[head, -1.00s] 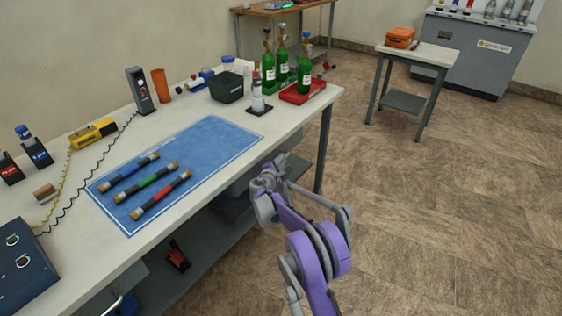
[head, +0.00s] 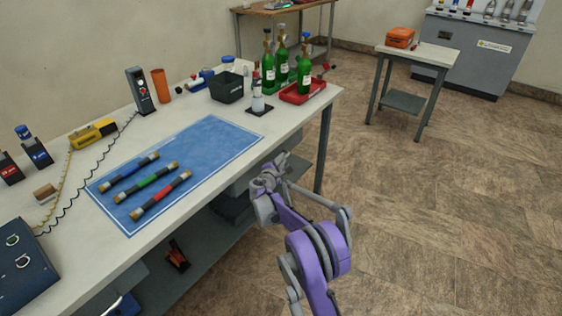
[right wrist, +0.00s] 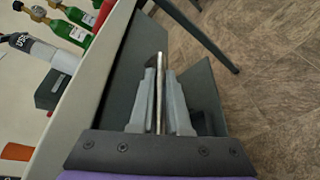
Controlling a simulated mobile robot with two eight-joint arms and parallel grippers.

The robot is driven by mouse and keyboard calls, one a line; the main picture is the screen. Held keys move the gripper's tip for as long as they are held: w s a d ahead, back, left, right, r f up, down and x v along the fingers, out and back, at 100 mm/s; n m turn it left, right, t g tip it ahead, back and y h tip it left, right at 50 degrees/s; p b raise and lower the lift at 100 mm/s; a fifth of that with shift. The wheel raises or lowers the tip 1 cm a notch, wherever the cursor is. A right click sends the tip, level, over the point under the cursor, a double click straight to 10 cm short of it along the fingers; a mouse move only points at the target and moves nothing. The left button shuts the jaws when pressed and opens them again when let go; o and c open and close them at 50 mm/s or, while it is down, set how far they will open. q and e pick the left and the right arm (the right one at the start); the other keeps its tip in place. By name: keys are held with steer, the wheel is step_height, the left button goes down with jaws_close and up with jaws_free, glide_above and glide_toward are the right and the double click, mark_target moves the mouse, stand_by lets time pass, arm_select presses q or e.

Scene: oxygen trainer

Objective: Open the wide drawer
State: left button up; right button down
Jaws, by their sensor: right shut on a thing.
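The wide drawer (head: 296,166) is a grey unit under the white bench top, close to the bench's right-hand leg. My right arm partly covers it. My right gripper (head: 268,178) is at the drawer, below the bench edge. In the right wrist view, the two fingers of my right gripper (right wrist: 160,78) are shut on a slim metal bar handle (right wrist: 160,92). Grey panels show on both sides of the handle. I cannot tell how far the drawer stands out from the bench. My left gripper is not in view.
The bench (head: 75,262) holds a blue mat (head: 210,150) with three banded tubes, a black bin (head: 227,88) and green bottles (head: 269,70). A bench leg (head: 324,148) stands just beyond my gripper. The tiled floor (head: 440,220) to the right is clear.

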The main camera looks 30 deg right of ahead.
stand_by(0.4)
steer(key=s+d, duration=0.5)
steer(key=s, duration=0.7)
steer(key=s+d+b, duration=0.1)
steer(key=s+d, duration=0.4)
steer(key=s, duration=0.7)
steer(key=shift+s, duration=0.35)
steer(key=c, duration=0.9)
jaws_free()
steer(key=v, duration=1)
steer(key=shift+s+a+r+p, duration=0.1)
steer(key=shift+s+a+p, duration=0.1)
steer(key=shift+s+p, duration=0.2)
steer(key=shift+w, duration=0.1)
